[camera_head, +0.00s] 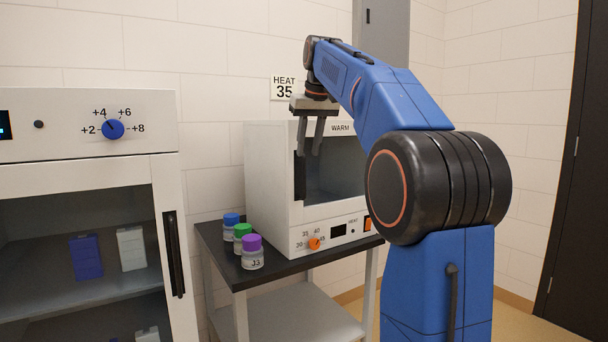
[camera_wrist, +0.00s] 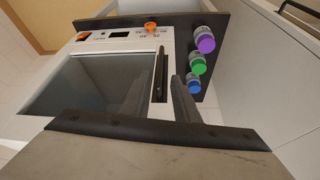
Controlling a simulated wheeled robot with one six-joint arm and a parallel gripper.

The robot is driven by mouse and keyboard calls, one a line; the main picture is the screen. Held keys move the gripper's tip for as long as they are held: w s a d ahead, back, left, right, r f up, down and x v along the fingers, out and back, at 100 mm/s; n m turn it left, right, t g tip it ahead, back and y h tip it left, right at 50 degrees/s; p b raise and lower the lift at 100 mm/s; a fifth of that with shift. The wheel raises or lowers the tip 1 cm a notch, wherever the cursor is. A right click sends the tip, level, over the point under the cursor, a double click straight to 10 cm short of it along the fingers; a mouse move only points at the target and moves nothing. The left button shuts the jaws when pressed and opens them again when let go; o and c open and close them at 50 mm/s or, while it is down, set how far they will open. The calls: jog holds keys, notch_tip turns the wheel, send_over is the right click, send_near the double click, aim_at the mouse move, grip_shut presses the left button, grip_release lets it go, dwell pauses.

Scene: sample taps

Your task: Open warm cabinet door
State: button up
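The warm cabinet (camera_head: 268,190) is a white box labelled WARM, with a dark glass door (camera_head: 335,172) that looks closed. Its black vertical door handle (camera_head: 299,178) is at the door's left edge and also shows in the wrist view (camera_wrist: 161,76). My gripper (camera_head: 310,154) points down at the upper part of the door, by the top of the handle. A gap shows between its fingers, and nothing is held.
The cabinet stands on a black-topped table (camera_head: 281,276). Bottles with blue (camera_head: 231,219), green (camera_head: 242,230) and purple (camera_head: 252,243) caps stand to its left. A larger white cabinet (camera_head: 85,165) with a glass door is farther left. A dark door (camera_head: 575,190) is at right.

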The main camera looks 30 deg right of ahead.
aim_at(305, 169)
jog(key=x, duration=0.9)
jog(key=shift+f, duration=0.3)
grip_shut()
